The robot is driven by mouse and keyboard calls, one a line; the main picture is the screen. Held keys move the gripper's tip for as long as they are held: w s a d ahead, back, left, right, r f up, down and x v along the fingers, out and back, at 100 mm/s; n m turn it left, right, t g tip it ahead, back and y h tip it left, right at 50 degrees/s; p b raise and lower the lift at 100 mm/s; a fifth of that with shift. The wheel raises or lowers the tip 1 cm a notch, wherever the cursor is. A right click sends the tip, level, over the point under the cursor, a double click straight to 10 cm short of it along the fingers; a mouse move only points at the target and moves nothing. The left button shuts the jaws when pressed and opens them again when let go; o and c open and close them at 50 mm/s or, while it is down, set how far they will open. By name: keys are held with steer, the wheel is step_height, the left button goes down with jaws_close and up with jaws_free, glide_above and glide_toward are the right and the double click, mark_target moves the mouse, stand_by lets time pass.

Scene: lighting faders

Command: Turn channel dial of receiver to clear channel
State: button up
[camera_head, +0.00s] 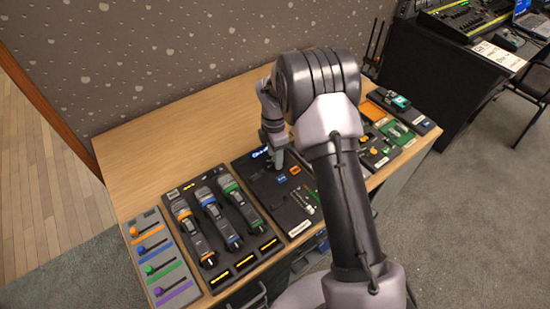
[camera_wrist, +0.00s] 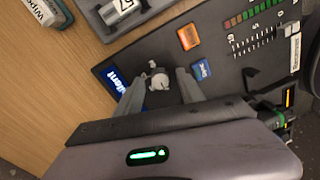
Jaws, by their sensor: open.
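The receiver (camera_head: 262,188) is a dark panel in the middle of the desk; it also fills the middle of the wrist view (camera_wrist: 215,72). Its channel dial (camera_wrist: 158,80) is a small light-grey knob. A blue-lit display (camera_wrist: 117,80) beside the dial carries white lettering that seems to read "silent". My gripper (camera_wrist: 160,80) is open, with one finger on each side of the dial. I cannot tell whether the fingers touch it. In the head view my gripper (camera_head: 278,158) points down over the receiver, and my arm hides part of the panel.
An orange button (camera_wrist: 188,37) and a blue button (camera_wrist: 201,69) sit close to the fingers on the panel. Left of the receiver are a microphone rack (camera_head: 226,222) and a fader panel (camera_head: 160,258). More modules (camera_head: 402,124) lie at right. The desk's back left is clear.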

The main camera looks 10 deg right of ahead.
jaws_close()
